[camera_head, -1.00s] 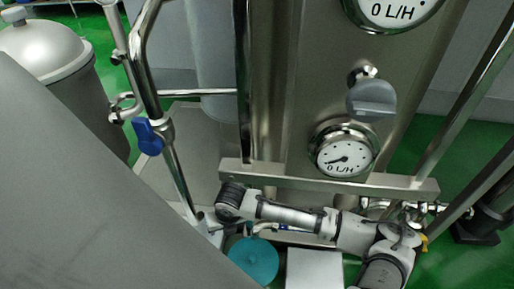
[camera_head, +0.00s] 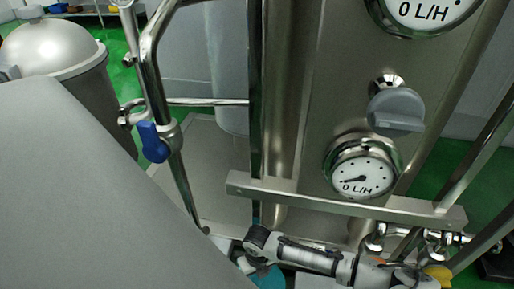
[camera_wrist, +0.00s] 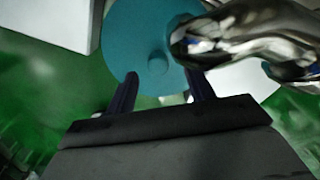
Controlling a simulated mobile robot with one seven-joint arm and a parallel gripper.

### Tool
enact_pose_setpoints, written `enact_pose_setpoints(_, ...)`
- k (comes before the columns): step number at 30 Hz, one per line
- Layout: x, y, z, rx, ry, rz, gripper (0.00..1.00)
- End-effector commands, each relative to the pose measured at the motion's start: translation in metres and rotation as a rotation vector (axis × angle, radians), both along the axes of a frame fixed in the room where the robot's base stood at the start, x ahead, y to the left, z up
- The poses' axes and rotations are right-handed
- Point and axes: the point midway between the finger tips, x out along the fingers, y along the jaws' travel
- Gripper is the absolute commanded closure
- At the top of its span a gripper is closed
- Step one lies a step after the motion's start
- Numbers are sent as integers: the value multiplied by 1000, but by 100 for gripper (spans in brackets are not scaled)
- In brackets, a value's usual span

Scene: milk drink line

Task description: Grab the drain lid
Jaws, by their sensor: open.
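The drain lid looks to be the teal round disc with a small knob in its middle; it fills the upper middle of the wrist view (camera_wrist: 140,35). In the head view the teal disc (camera_head: 268,279) shows only in part at the bottom edge, below my arm. My gripper (camera_wrist: 162,75) is open and empty, with its two dark fingers pointing at the disc, one on each side below the knob. The gap between fingertips and disc is hard to judge. In the head view I cannot make out the fingers.
A shiny metal pipe (camera_wrist: 250,35) crosses the right of the disc in the wrist view, close to the right finger. A white box (camera_wrist: 62,22) is at upper left. In the head view a steel crossbar (camera_head: 330,201) and gauge (camera_head: 361,166) stand beyond my arm.

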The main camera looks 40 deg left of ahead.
Motion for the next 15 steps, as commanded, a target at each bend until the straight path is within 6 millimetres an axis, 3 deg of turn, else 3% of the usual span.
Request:
enact_pose_setpoints(9, -6, -2, -46, 0, 1, -1, 47)
enact_pose_setpoints(15, -5, -2, -48, 1, 0, -1, 47)
